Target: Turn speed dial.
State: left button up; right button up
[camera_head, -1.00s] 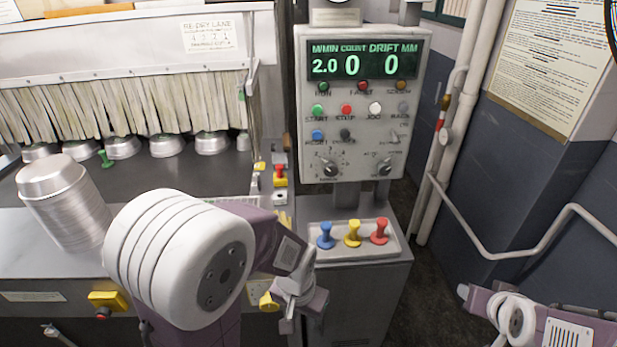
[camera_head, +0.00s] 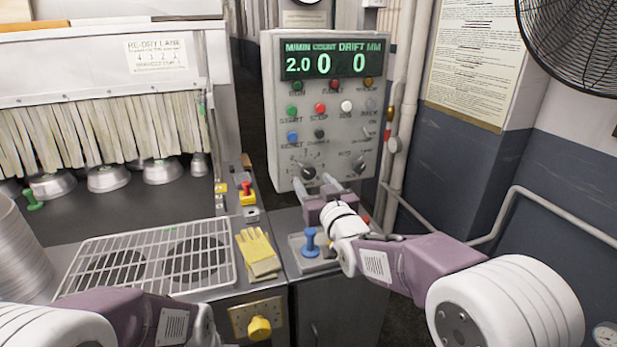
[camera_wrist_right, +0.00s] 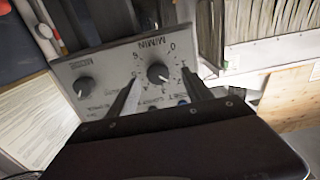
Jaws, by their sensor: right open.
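The speed dial (camera_head: 308,172) is the dark knob at the lower left of the grey control panel (camera_head: 280,100). In the right wrist view the panel appears upside down and the dial (camera_wrist_right: 158,73), labelled M/MIN, lies between the two finger ends. My right gripper (camera_head: 316,185) is open just below and in front of the dial. It also shows in the right wrist view (camera_wrist_right: 160,80). I cannot tell whether a finger touches the knob. The display reads 2.0, 0 and 0. My left arm shows at the bottom left; its gripper is out of view.
A second dial (camera_head: 359,165) sits right of the speed dial, with several buttons above. Below the panel, a blue peg (camera_head: 310,242) stands in a tray, partly hidden by my right arm. Yellow gloves (camera_head: 258,252) and a wire rack (camera_head: 228,240) lie left.

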aim_at(310, 175)
jog(key=x, duration=0.2)
jog(key=shift+w+d, duration=0.2)
jog(key=shift+w, duration=0.2)
jog(key=shift+w+a, duration=0.2)
jog(key=shift+c, duration=0.3)
grip_shut()
